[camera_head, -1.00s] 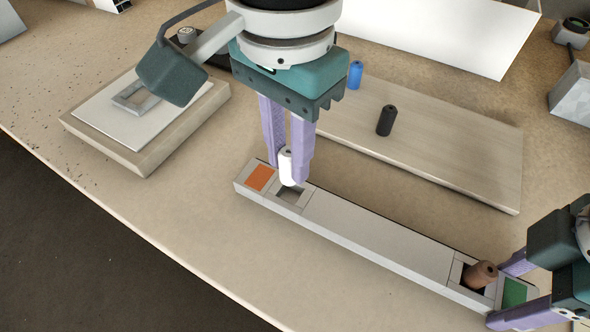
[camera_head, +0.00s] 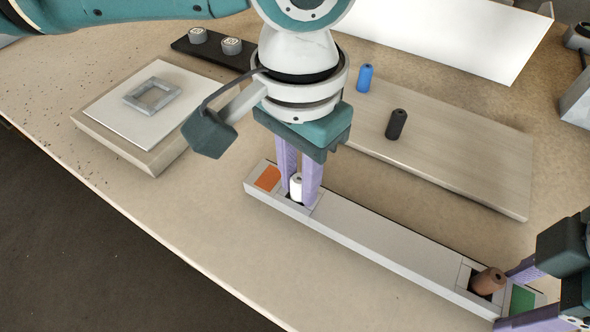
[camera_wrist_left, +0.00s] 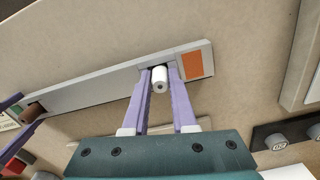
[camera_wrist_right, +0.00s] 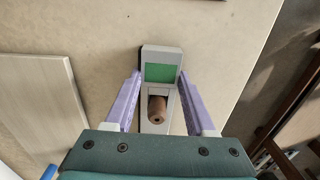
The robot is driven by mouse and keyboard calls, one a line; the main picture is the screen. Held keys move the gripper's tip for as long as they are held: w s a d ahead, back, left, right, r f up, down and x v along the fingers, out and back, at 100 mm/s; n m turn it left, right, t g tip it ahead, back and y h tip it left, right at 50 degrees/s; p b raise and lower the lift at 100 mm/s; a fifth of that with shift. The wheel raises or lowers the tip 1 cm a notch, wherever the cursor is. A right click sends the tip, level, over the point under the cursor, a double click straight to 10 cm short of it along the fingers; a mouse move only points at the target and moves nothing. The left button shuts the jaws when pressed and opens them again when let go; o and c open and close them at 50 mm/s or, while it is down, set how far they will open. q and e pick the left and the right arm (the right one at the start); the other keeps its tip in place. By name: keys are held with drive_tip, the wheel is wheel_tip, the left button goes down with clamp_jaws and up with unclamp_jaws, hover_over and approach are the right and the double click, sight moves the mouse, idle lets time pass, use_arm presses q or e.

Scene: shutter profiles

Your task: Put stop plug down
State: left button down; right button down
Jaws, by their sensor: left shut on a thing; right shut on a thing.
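The white stop plug (camera_head: 296,186) stands between the fingers of my left gripper (camera_head: 299,190), which is shut on it. Its lower end is at the square opening beside the orange patch (camera_head: 268,178) of the long grey profile (camera_head: 385,243). The left wrist view also shows the white plug (camera_wrist_left: 159,80) at this opening; its foot is hidden. My right gripper (camera_wrist_right: 153,97) has its fingers on both sides of the profile's green-marked end (camera_wrist_right: 159,73) and is shut on the profile. A brown plug (camera_head: 488,281) leans in the opening beside the green patch (camera_head: 523,299).
A pale board (camera_head: 450,168) behind the profile carries a blue plug (camera_head: 364,78) and a black plug (camera_head: 396,124). At left, a block with a white plate (camera_head: 125,125) bears a grey square frame (camera_head: 152,95). A black strip (camera_head: 200,52) lies behind it. The table in front is clear.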

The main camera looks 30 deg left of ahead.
sight(300, 179)
use_arm(q)
drive_tip(key=c, duration=0.9)
unclamp_jaws()
drive_tip(key=shift+s+a+f, duration=0.1)
drive_tip(key=shift+a+f, duration=0.05)
drive_tip(key=shift+f, duration=0.35)
drive_tip(key=shift+s+a+f, duration=0.1)
drive_tip(key=shift+a+f, duration=0.05)
drive_tip(key=shift+f, duration=0.3)
drive_tip(key=shift+c, duration=0.2)
use_arm(e)
drive_tip(key=shift+a+f, duration=0.15)
drive_tip(key=shift+a, duration=0.3)
use_arm(q)
drive_tip(key=shift+o, duration=1.1)
drive_tip(key=shift+w+r, duration=0.1)
drive_tip(key=shift+r, duration=0.15)
use_arm(e)
drive_tip(key=shift+d, duration=0.5)
use_arm(q)
wheel_tip(300, 179, up, 13)
drive_tip(key=shift+d+r, duration=0.2)
drive_tip(key=shift+d, duration=0.1)
drive_tip(key=shift+w, duration=0.1)
use_arm(e)
drive_tip(key=shift+c, duration=0.7)
unclamp_jaws()
